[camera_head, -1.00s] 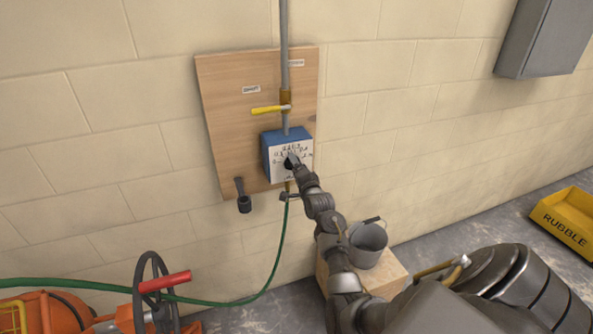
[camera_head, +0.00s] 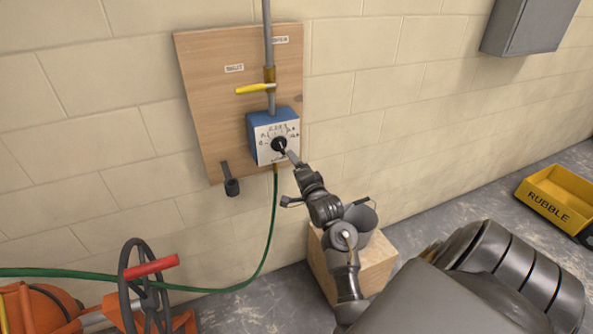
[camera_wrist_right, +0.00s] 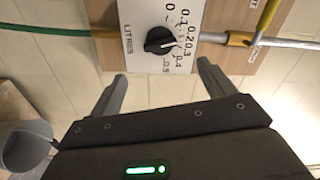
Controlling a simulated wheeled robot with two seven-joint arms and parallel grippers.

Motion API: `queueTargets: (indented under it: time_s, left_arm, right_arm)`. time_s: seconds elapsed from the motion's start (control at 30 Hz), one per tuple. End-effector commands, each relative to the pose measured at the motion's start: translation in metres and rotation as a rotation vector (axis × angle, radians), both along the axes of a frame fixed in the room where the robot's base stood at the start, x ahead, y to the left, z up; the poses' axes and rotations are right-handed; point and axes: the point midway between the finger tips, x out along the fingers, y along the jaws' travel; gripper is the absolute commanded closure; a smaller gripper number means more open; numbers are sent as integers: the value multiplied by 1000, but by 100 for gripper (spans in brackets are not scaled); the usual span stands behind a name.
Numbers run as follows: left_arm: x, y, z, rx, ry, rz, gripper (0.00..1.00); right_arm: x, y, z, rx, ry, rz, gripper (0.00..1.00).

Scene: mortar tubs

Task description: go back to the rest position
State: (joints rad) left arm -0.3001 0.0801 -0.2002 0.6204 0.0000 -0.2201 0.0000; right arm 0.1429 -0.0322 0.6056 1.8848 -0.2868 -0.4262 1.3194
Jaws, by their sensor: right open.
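The blue dosing box (camera_head: 258,124) with its white dial face hangs on a wooden board on the wall. Its black knob (camera_head: 279,144) is in plain sight, and it also shows in the right wrist view (camera_wrist_right: 160,40) beside the printed litre scale. My right gripper (camera_head: 289,180) is just off the box, below and right of the knob. In the right wrist view its fingers (camera_wrist_right: 160,84) are spread, with nothing between them, and the knob lies apart beyond the tips. My left gripper is not in view.
A yellow valve lever (camera_head: 254,89) sits on the pipe above the box. A green hose (camera_head: 268,235) hangs below it. A grey bucket (camera_head: 360,219) on a wooden block (camera_head: 385,265) stands close behind my right arm. A yellow rubble bin (camera_head: 545,205) is at right, an orange machine (camera_head: 40,308) at lower left.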

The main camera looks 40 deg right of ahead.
Motion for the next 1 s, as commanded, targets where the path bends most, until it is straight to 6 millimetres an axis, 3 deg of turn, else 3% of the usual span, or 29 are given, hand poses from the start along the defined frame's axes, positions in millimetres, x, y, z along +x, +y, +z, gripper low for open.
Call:
queueTargets:
  time_s: [0.5,0.67,0.77,0.87,1.0]
  left_arm:
    - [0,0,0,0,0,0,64]
    - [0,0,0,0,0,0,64]
    - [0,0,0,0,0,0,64]
    - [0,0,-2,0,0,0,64]
    - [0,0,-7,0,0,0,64]
  right_arm:
    - [1,0,0,-8,3,0,18]
    - [0,-2,0,-145,42,-6,18]
    - [13,5,-42,-289,162,14,18]
    - [26,30,-109,-424,311,94,18]
    - [19,72,-211,-584,509,237,18]
